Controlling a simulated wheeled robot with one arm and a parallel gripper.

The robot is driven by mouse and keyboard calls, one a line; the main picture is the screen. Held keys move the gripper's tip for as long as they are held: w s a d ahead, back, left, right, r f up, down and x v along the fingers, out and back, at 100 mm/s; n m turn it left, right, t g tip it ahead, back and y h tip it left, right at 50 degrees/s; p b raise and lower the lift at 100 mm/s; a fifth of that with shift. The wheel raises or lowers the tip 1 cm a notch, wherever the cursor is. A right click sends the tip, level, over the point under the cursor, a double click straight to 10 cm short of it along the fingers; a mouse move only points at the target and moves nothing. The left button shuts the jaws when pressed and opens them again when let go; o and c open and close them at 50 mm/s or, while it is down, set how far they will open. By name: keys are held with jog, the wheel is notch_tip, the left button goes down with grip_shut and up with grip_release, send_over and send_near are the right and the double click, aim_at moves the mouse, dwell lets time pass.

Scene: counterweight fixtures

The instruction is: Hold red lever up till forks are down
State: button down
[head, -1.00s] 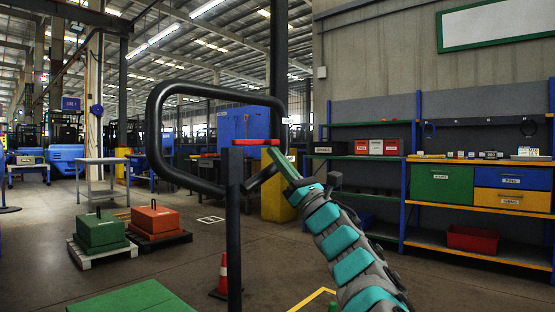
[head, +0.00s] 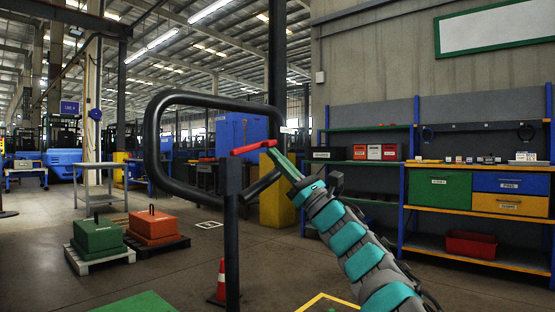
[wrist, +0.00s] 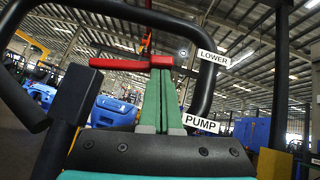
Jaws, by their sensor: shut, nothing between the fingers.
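The red lever (head: 253,147) sits atop a dark post inside the black loop handle (head: 152,140); its right end is tilted up. In the wrist view the lever (wrist: 115,64) crosses above my fingers. My gripper (head: 272,153) is shut with nothing between its green fingers. Its tips are at the lever's right end, from below; they also show in the wrist view (wrist: 161,72). Contact looks likely but is partly hidden. The forks are not visible. A green flat top (head: 137,303) shows at the bottom edge of the head view.
Labels LOWER (wrist: 214,58) and PUMP (wrist: 201,124) are near the handle. Green (head: 98,236) and orange (head: 152,225) blocks sit on pallets at left. A traffic cone (head: 221,282) stands beside the post. A shelf unit (head: 403,210) stands at right.

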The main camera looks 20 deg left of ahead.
jog(key=b+v, duration=0.8)
jog(key=v, duration=0.2)
jog(key=shift+b, duration=0.35)
jog(key=shift+t, duration=0.3)
dwell(0.6)
